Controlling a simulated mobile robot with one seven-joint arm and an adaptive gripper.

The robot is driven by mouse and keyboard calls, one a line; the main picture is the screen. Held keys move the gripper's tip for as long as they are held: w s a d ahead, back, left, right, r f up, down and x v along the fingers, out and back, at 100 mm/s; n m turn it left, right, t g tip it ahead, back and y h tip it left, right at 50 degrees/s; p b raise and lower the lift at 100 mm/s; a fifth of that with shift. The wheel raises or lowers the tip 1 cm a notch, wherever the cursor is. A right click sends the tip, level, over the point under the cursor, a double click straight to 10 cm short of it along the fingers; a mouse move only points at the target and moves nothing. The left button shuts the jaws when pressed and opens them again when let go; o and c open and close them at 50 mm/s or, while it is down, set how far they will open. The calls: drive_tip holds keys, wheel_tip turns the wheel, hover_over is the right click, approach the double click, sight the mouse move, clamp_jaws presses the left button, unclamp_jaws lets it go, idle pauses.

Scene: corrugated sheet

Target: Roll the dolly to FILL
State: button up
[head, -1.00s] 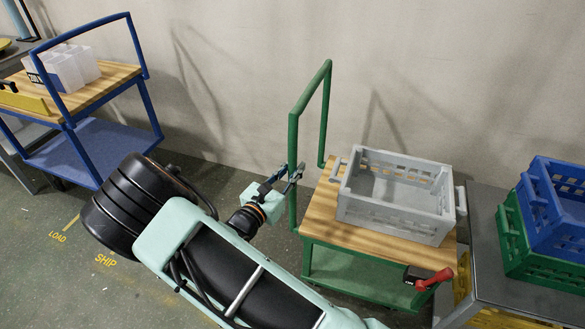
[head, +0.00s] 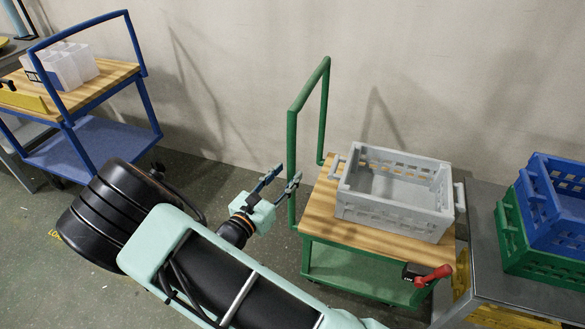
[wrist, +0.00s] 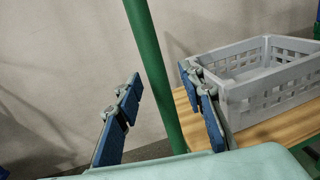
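A green dolly (head: 357,270) with a wooden top (head: 321,207) stands right of centre in the head view. Its upright green handle (head: 292,145) rises at the left end. A grey slatted crate (head: 395,217) sits on the wooden top. A red lever (head: 433,277) sticks out at the front right corner. My gripper (head: 279,180) is at the handle's near post, with its fingers apart. In the wrist view the green post (wrist: 152,70) shows between the two blue-padded fingers (wrist: 163,118), with gaps on both sides. I cannot tell how deep the post lies between them. No FILL marking is visible.
A blue cart (head: 88,143) with white containers (head: 68,66) stands at the left by the wall. A grey table (head: 487,230) with a green crate (head: 512,240) and a blue crate (head: 560,205) is close at the dolly's right. Floor lies open between the carts.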

drive_tip(key=v, duration=0.7)
drive_tip(key=shift+s, duration=0.3)
drive_tip(key=shift+a, duration=0.1)
